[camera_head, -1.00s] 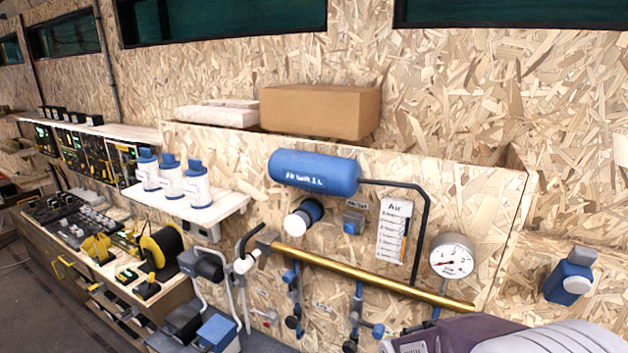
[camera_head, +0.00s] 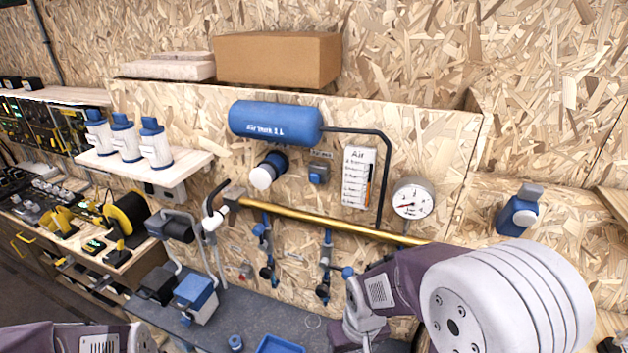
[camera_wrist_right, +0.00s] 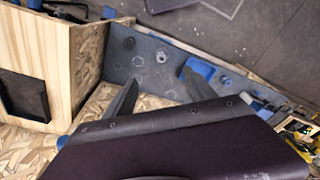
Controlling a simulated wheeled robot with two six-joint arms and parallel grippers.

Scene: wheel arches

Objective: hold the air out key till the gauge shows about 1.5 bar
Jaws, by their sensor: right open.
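The round white gauge (camera_head: 413,198) is on the wooden panel at the right end of the brass pipe. Its needle points to the lower left, but the scale is too small to read exactly. A small blue key (camera_head: 319,174) sits under a small label left of the white Air card; the label is too blurred to read surely. My right arm stands low and right in the head view, below the gauge, and its fingers cannot be made out there. In the right wrist view my right gripper (camera_wrist_right: 158,94) is open and empty. My left gripper is out of view.
A blue air tank (camera_head: 275,121) hangs above the key. The brass pipe (camera_head: 320,222) crosses below it, with blue valves (camera_head: 326,262) hanging underneath. A blue tray (camera_head: 281,345) lies on the grey bench. A blue bottle-like item (camera_head: 518,212) is on the right wall.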

